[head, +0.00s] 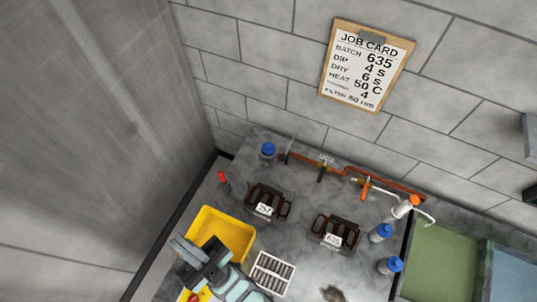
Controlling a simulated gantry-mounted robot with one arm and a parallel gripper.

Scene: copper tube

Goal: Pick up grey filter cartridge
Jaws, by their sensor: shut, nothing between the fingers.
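No grey filter cartridge can be made out for certain in the head view. A white-framed tray (255,283) at the bottom centre holds rows of small grey ribbed pieces, too small to identify. A dark grey-brown patch or object (333,293) sits at the bottom edge, right of the tray, and is unclear. My gripper (186,257) is at the lower left, over the yellow bin and left of the tray. It is shut and holds nothing. My arm hides part of the bin and the bench below it.
The yellow bin (231,219) stands at the bench's left. Two dark racks labelled 251 (264,201) and 635 (335,231) stand mid-bench. Blue-capped bottles (380,233) stand at the right and back. A copper tube (335,169) runs along the wall, under a job card (366,66).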

